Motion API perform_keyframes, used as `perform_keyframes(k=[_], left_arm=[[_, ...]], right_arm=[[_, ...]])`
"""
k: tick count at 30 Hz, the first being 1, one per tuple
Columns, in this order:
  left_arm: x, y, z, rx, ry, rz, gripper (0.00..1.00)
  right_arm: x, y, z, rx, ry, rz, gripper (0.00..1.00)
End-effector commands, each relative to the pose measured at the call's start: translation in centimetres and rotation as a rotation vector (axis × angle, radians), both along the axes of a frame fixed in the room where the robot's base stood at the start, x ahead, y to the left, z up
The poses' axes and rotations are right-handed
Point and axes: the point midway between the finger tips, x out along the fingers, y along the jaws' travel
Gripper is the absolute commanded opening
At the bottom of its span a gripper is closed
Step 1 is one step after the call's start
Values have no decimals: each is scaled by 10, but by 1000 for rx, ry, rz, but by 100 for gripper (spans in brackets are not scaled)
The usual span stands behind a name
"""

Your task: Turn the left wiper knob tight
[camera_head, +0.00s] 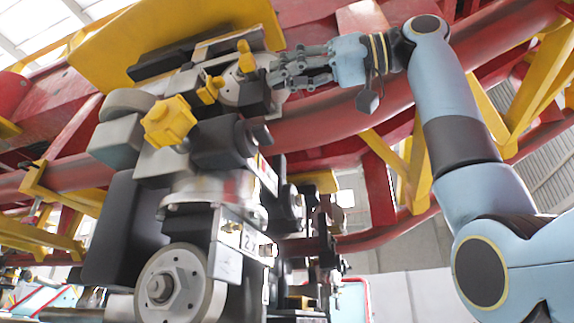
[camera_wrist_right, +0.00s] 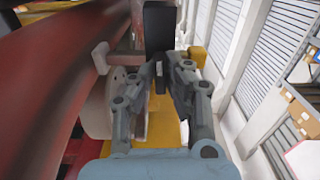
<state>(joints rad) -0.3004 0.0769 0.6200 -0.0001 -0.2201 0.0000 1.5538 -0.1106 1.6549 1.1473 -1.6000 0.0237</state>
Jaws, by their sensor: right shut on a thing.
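My right gripper (camera_head: 274,76) reaches in from the right to the upper part of the grey and black wheel assembly (camera_head: 225,150). Its fingers are closed on a black block-like part (camera_wrist_right: 160,28), which rises between the fingertips in the right wrist view, where the gripper (camera_wrist_right: 165,64) also shows. I cannot tell whether this part belongs to the left wiper knob. A large yellow lobed knob (camera_head: 168,122) sits left of the gripper, apart from it. A smaller yellow knob (camera_head: 209,90) and a yellow handle (camera_head: 246,56) are nearer. My left gripper is out of view.
A thick red rail tube (camera_head: 320,128) runs behind the assembly, close below my right gripper. A yellow plate (camera_head: 170,40) is above left. Yellow braces (camera_head: 395,165) stand below the rail. In the right wrist view, shelves with boxes (camera_wrist_right: 300,115) are far off right.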

Motion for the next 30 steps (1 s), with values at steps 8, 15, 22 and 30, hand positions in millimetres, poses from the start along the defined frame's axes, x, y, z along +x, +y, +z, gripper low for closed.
perform_keyframes(k=[8, 15, 22, 30], left_arm=[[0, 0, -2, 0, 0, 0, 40], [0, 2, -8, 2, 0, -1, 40], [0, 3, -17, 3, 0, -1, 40], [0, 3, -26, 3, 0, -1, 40]], right_arm=[[0, 0, 0, 11, 33, -1, 0], [0, 0, -1, 53, 159, -1, 0], [1, 0, -1, 116, 355, -1, 0], [1, -1, -1, 197, 600, -1, 0]])
